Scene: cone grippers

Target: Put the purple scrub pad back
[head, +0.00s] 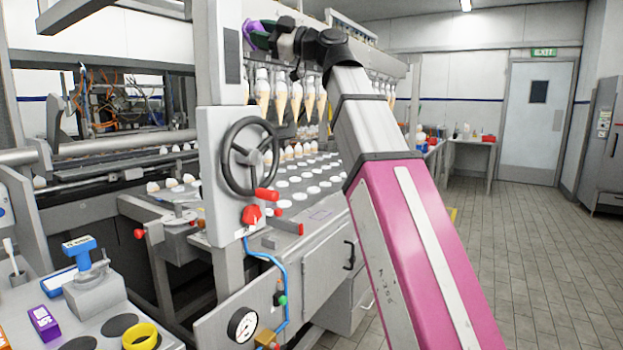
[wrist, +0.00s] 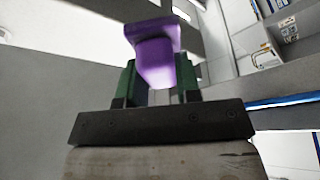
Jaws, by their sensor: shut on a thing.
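The purple scrub pad (wrist: 153,38) is in my gripper (wrist: 157,74), between the two green fingers in the wrist view. Its wide flat part lies beyond the fingertips and its narrower part sits between them. In the head view the pad (head: 248,29) shows as a small purple patch high up, beside the grey upright of the machine, with my gripper (head: 259,36) shut on it. My arm hides part of the machine behind it. Whether the pad touches the upright cannot be told.
A handwheel (head: 250,157) and hanging cones (head: 282,98) are near my arm. The tiled floor (head: 520,260) at right is clear.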

